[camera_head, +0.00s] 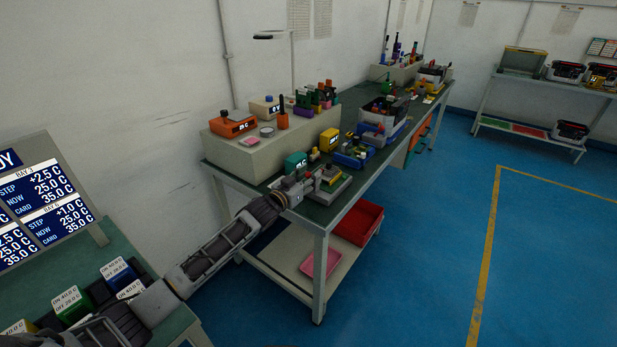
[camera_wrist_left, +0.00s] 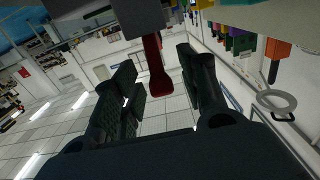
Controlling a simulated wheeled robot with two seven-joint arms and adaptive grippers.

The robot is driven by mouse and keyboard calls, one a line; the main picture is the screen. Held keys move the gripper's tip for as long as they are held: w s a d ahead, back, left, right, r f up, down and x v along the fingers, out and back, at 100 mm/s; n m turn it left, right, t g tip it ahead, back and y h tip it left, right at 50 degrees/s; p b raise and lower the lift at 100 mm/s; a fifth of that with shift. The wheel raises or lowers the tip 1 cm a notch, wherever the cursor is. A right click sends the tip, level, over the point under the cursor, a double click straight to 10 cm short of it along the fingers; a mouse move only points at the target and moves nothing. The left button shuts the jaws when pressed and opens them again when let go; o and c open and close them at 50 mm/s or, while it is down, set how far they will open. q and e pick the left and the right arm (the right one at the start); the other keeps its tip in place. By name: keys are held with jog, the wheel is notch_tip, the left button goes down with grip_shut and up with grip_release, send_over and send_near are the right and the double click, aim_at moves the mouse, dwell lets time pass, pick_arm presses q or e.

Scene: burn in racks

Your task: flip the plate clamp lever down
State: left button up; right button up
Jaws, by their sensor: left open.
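The plate clamp fixture (camera_head: 332,184) sits at the near end of the long green bench, with a small green and yellow part on it. My left gripper (camera_head: 304,182) is at its left side, with the arm reaching in from the lower left. In the left wrist view, which is upside down, a dark red lever (camera_wrist_left: 154,72) sticks out from a grey block (camera_wrist_left: 112,14), so it seems to stand up. The lever shows between the two open dark fingers of the left gripper (camera_wrist_left: 162,82); I cannot tell whether they touch it. My right gripper is out of view.
A teal box (camera_head: 295,160) and a blue tray (camera_head: 353,153) stand close to the fixture. A beige shelf (camera_head: 255,150) with an orange device (camera_head: 232,124) runs behind. A red bin (camera_head: 358,222) is below the bench. The blue floor to the right is clear.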

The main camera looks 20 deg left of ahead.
pick_arm(q)
jog(key=c, duration=0.9)
grip_shut()
